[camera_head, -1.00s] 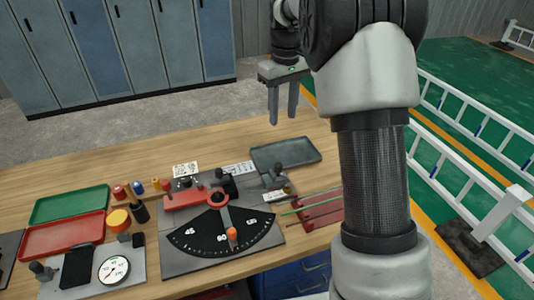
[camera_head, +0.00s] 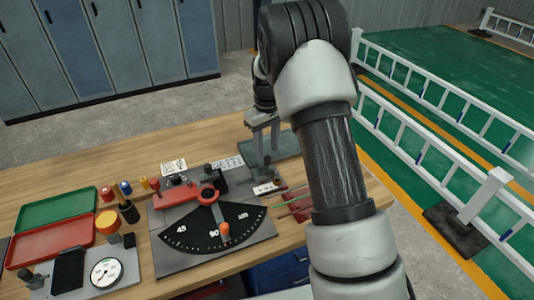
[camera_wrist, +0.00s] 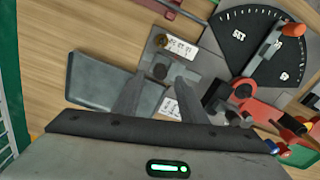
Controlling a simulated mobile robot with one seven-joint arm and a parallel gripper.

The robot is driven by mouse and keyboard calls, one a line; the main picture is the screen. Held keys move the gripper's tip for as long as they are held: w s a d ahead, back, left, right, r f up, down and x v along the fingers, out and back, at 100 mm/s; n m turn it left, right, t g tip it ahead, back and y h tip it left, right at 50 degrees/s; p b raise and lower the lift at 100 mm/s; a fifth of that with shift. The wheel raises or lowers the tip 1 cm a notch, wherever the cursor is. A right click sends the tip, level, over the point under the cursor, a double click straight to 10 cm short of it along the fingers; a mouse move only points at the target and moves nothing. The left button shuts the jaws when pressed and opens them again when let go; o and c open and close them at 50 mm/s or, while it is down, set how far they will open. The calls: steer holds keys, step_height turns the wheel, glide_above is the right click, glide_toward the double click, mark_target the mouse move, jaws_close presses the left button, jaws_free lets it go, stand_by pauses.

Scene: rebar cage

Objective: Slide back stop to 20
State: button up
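The back stop appears to be the small grey block with a black knob (camera_head: 267,172), right of the bending plate in the head view. A white scale strip (camera_head: 265,188) lies on it, its figures too small to read. The knob (camera_wrist: 160,71) and strip (camera_wrist: 178,45) also show in the wrist view. My gripper (camera_head: 266,146) points down above this block. In the wrist view its two fingers (camera_wrist: 160,80) are apart, with the knob seen between their tips and nothing held. Whether they touch the knob cannot be told.
The bending plate with its black angle fan (camera_head: 208,233) and orange-tipped lever (camera_head: 224,232) lies left of my gripper. A grey tray (camera_head: 285,144) is behind it. Green (camera_head: 62,208) and red (camera_head: 50,243) trays, a dial gauge (camera_head: 105,271) and small pots stand further left.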

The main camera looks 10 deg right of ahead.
mark_target(262, 168)
steer(key=shift+f, duration=1.45)
steer(key=shift+c, duration=0.4)
